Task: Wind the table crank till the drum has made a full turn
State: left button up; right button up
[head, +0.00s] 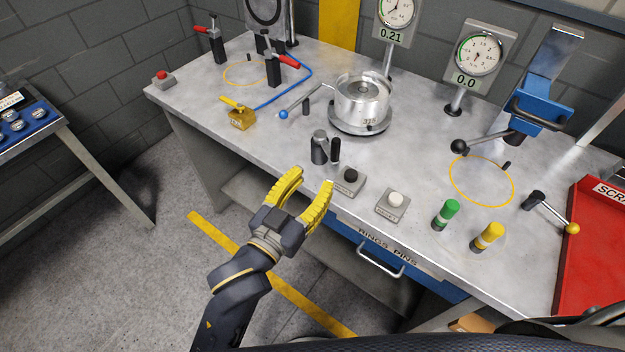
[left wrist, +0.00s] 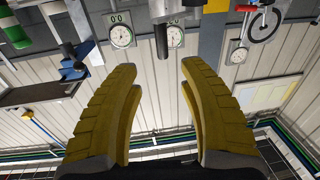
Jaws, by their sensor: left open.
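The drum (head: 362,98), a silver metal cylinder marked 315, stands on a round turntable (head: 360,128) on the bench. In front of it, near the bench edge, is what looks like the table crank (head: 319,148): a grey hub with an upright black grip (head: 335,150). My left gripper (head: 312,180) is open and empty, its yellow fingers just in front of and below the crank, apart from it. In the left wrist view a black cylinder (left wrist: 161,42), probably the grip, shows beyond and between the open fingertips (left wrist: 160,72). My right gripper is not in view.
A lever with a blue ball (head: 283,114) stands left of the drum. Toggle clamps (head: 272,66) are at the back left. A red bin (head: 595,245) is far right.

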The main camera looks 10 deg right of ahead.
pick_arm(q)
jog(key=shift+w+a+r+m, duration=0.2)
jog(key=shift+w+r+m, duration=0.1)
jog(key=shift+w+r, duration=0.1)
jog(key=c, duration=0.4)
jog(key=shift+w+a+r+m+h, duration=0.1)
jog(key=shift+w+a+m+h, duration=0.2)
jog(key=shift+m, duration=0.1)
jog(key=shift+c, duration=1.1)
jog(key=m, duration=0.1)
jog(key=w+a+m+g, duration=0.1)
jog(key=shift+f+m+h, duration=0.25)
jog(key=shift+m+h, duration=0.15)
grip_shut()
jog(key=s+a+f+m+g+h, duration=0.15)
jog(key=a+m+g+h, duration=0.35)
jog(key=m, duration=1.4)
jog(key=w+d+g, duration=0.1)
jog(key=w+d, duration=0.5)
jog(key=d, duration=0.5)
jog(key=shift+d+r+m+y, duration=0.25)
jog(key=shift+d+m+y, duration=0.05)
